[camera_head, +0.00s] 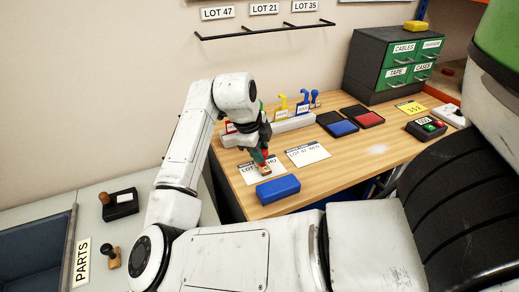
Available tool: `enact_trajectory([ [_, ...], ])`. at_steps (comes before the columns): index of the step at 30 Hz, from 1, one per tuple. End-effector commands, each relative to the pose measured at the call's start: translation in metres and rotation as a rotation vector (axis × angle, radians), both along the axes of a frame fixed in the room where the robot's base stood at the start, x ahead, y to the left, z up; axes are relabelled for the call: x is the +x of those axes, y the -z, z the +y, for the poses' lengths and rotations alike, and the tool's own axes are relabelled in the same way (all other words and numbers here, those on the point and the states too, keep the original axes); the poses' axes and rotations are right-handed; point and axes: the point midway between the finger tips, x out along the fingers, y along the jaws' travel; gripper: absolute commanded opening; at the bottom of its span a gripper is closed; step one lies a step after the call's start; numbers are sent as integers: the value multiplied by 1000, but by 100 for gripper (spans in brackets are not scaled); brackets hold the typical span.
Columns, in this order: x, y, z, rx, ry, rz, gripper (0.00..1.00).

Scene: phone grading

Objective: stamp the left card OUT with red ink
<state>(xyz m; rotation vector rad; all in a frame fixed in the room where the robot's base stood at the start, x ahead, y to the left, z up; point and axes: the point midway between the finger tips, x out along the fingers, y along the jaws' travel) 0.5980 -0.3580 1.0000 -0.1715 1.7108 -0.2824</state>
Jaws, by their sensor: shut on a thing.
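My gripper (259,155) is shut on a red stamp (265,169) and holds it upright over the left card (252,178). I cannot tell whether the stamp's base touches the card. The gripper and stamp hide part of the left card's face. The right card (308,154) lies flat beside it with printed text. The red ink pad (369,118) lies open to the right of the blue ink pad (342,128), farther back on the wooden desk (340,172).
A pale stamp rack (290,125) behind the cards holds yellow and blue stamps. A blue box (278,189) lies at the desk's front edge, close to the left card. A drawer cabinet (392,62) stands behind the pads. A device with buttons (426,130) sits on the right.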

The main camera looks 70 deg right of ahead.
Motion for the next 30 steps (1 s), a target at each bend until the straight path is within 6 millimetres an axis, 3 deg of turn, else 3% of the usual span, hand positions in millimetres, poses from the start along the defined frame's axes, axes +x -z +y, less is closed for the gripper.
enact_trajectory([
  [17, 0, 2, 0, 5, 1, 0, 12],
  [30, -1, -27, 0, 3, 2, 0, 12],
])
